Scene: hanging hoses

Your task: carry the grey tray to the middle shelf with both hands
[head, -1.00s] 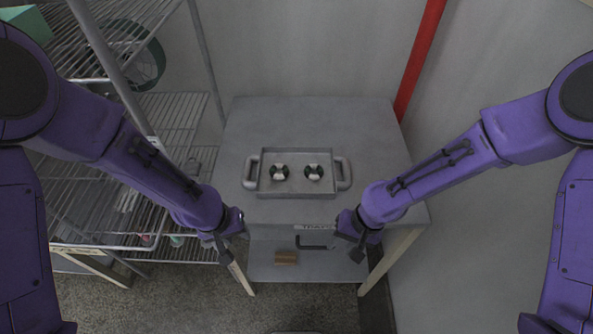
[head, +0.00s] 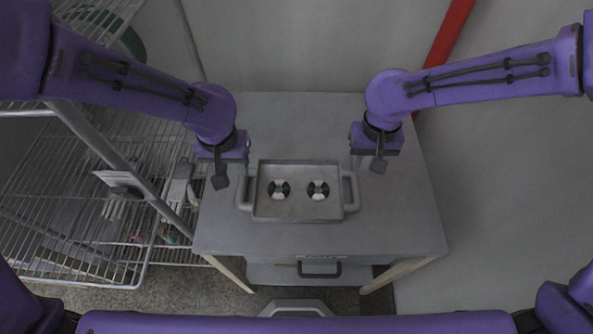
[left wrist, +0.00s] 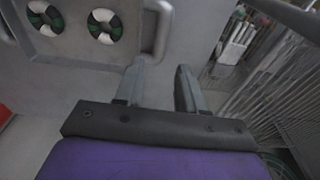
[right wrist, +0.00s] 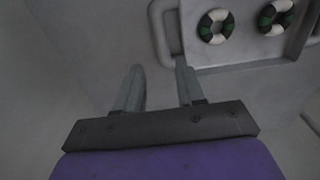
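The grey tray (head: 298,216) lies on the grey table, with a handle on its left and right ends. Two green-and-white rings, the left one (head: 279,190) and the right one (head: 318,190), lie in it. My left gripper (left wrist: 158,82) is open and empty; in the left wrist view the tray's handle (left wrist: 157,30) is just beyond its fingertips. My right gripper (right wrist: 158,75) is open and empty; in the right wrist view the other handle (right wrist: 165,28) is just beyond its fingertips. The wire shelf rack (head: 85,235) stands left of the table; which shelf is the middle one is unclear.
The table (head: 400,225) has bare room around the tray. A red pipe (head: 448,38) runs up the wall behind on the right. Small items lie on the rack's shelves. A dark handle (head: 319,270) shows below the tabletop.

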